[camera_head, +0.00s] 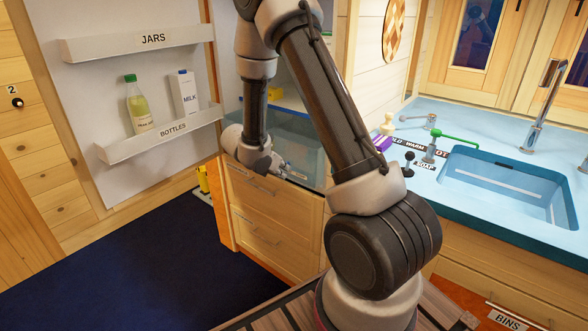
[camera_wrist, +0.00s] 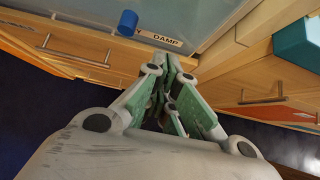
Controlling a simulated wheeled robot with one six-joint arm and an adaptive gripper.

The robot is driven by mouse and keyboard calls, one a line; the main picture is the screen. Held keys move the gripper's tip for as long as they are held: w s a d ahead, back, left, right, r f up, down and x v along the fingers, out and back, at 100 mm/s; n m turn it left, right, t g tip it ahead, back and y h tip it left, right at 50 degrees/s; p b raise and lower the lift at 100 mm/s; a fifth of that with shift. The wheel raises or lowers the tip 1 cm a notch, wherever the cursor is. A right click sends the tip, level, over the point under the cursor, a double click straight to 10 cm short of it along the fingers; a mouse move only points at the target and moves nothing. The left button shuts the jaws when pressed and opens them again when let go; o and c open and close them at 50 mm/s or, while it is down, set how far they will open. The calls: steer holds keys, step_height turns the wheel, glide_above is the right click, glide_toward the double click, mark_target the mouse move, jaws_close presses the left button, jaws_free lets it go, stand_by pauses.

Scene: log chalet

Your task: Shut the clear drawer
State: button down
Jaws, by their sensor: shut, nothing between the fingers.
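The clear drawer (camera_head: 303,135) is a see-through bluish box low in the open fridge, above wooden drawer fronts. My forearm hides part of it, so how far it stands out is hard to tell. In the wrist view its pale clear panel (camera_wrist: 205,14) fills the top, with a label (camera_wrist: 160,38) reading DAMP and a blue knob (camera_wrist: 127,22). My gripper (camera_head: 285,169) is at the lower front edge of the drawer. In the wrist view my gripper (camera_wrist: 170,62) is shut and empty, its tips just below the label; contact is not clear.
The open fridge door stands left, with a BOTTLES shelf (camera_head: 110,152) holding a green-capped bottle (camera_head: 140,104) and a milk carton (camera_head: 184,92). Wooden drawers with bar handles (camera_head: 262,229) lie below. A blue counter with a sink (camera_head: 500,185) is right. Dark blue floor (camera_head: 130,255) is open at left.

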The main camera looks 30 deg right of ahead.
steer(key=shift+w+d+f, duration=0.35)
steer(key=shift+d, duration=0.6)
steer(key=shift+w+d+f, duration=0.3)
steer(key=shift+w+d, duration=0.05)
steer(key=shift+d, duration=0.55)
steer(key=shift+w+d+f, duration=0.35)
steer(key=shift+d, duration=0.6)
steer(key=shift+d, duration=0.1)
steer(key=w+d, duration=0.1)
steer(key=d, duration=0.3)
steer(key=w+d, duration=0.2)
steer(key=d, duration=0.3)
steer(key=w+d, duration=0.2)
steer(key=d, duration=0.2)
steer(key=shift+d, duration=0.5)
steer(key=shift+w+d+r, duration=0.1)
steer(key=shift+r, duration=0.05)
